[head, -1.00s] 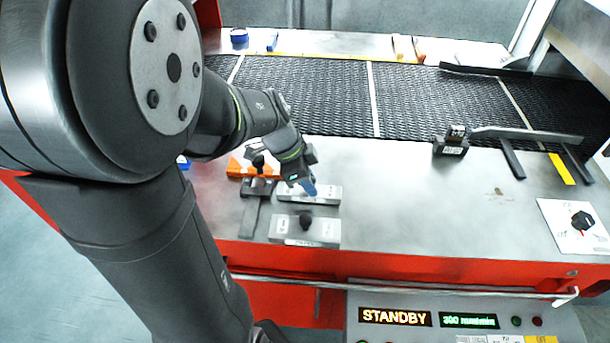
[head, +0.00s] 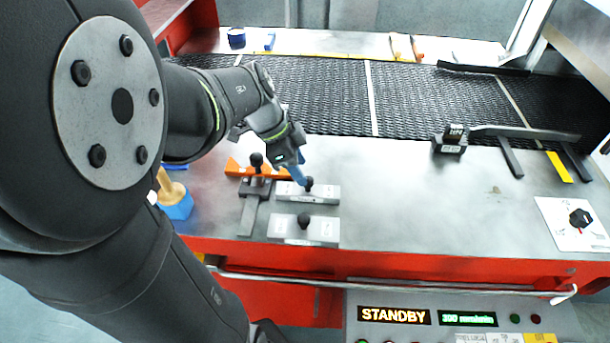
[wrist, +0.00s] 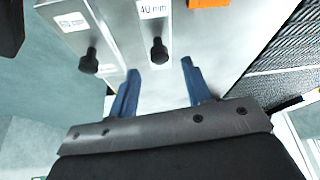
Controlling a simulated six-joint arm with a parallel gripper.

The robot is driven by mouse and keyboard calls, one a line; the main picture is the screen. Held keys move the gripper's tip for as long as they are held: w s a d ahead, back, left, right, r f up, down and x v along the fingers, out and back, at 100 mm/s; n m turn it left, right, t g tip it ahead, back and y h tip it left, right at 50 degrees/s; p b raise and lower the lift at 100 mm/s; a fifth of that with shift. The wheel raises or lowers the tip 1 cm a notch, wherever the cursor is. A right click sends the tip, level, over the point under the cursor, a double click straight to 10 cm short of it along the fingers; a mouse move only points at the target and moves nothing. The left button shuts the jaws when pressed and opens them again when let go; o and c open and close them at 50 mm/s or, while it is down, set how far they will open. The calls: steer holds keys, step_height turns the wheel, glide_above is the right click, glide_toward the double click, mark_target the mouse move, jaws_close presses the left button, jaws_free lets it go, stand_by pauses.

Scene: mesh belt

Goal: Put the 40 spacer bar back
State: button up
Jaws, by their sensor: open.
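The spacer bar labelled 40 mm (wrist: 140,30) is a grey metal bar with a black knob. In the head view this bar (head: 325,194) lies flat on the steel table, behind a second grey bar (head: 325,231). The second bar also shows in the wrist view (wrist: 85,20), but its label is not clearly readable. My gripper (head: 302,178) is open, with two blue fingers. In the wrist view my gripper (wrist: 160,67) has its fingertips apart on either side of the 40 mm bar's knob, just short of it in the picture. It holds nothing.
A dark T-shaped clamp (head: 249,212) with a knob stands left of the bars, by an orange piece (head: 236,168). The mesh belt (head: 430,100) runs behind. A dark block (head: 450,146) with a long arm sits right. The table between is mostly clear.

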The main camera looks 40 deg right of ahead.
mark_target(308, 188)
steer(key=v, duration=0.6)
steer(key=shift+r, duration=0.35)
steer(key=shift+f, duration=0.1)
steer(key=x, duration=1.2)
steer(key=shift+a+f, duration=0.1)
steer(key=shift+f, duration=0.15)
steer(key=shift+w+r, duration=0.1)
steer(key=shift+r, duration=1.7)
